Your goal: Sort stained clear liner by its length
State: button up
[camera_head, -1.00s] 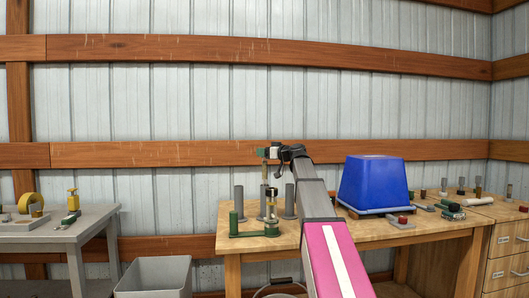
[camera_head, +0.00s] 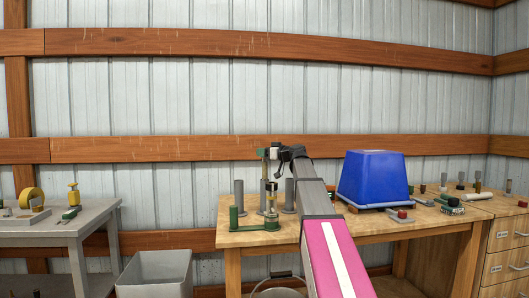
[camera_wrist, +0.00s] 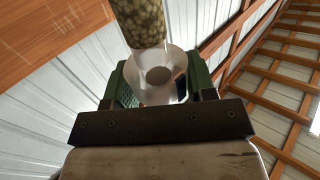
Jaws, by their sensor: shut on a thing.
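My gripper (camera_head: 264,153) is above the left part of the wooden workbench, with green fingers. In the wrist view it (camera_wrist: 160,85) is shut on a clear, pale piece with a speckled olive tube, which I take as the stained liner (camera_wrist: 140,22). In the head view the liner (camera_head: 264,168) shows as a thin tan upright piece hanging below the fingers. I cannot tell whether the liner touches the fixture.
Grey posts (camera_head: 239,195) and (camera_head: 289,194) stand around the fixture. A blue bin (camera_head: 373,180) is on the bench to the right, with small parts beyond it. A grey bin (camera_head: 154,275) is on the floor. A grey table (camera_head: 62,228) is at left.

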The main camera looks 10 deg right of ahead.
aim_at(264, 173)
jog(key=shift+f, duration=5.1)
jog(key=o, duration=1.1)
